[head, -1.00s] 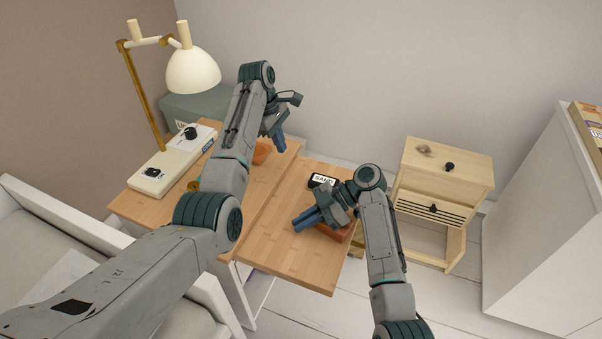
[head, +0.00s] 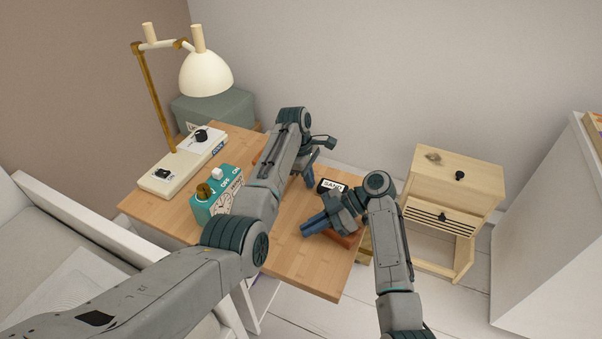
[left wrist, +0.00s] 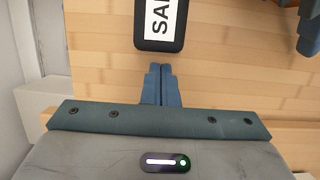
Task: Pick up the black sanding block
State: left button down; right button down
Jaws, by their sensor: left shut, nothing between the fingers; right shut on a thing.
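The black sanding block (head: 331,187) with a white label lies on the wooden desk, near its far edge. In the left wrist view the block (left wrist: 159,44) is at the top centre, partly cut off by the frame. My left gripper (head: 309,181) is shut and empty, just left of the block. Its closed fingertips (left wrist: 161,68) point at the block's near end in the wrist view, with a small gap. My right gripper (head: 308,227) is low over the desk, in front of the block. It appears shut on a reddish-brown object (head: 348,240), mostly hidden beneath it.
A cream lamp base (head: 180,168) and a grey-green box (head: 215,108) are farther back. A small wooden cabinet (head: 456,185) stands right of the desk. Bare desk (head: 305,270) shows at the front.

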aim_at(322, 183)
pick_arm(q)
jog(key=shift+d, duration=0.1)
jog(key=shift+s+d, duration=0.4)
jog(key=shift+d, duration=0.45)
jog(key=shift+s+d, duration=0.35)
jog(key=shift+d, duration=0.5)
jog(key=shift+a, duration=0.1)
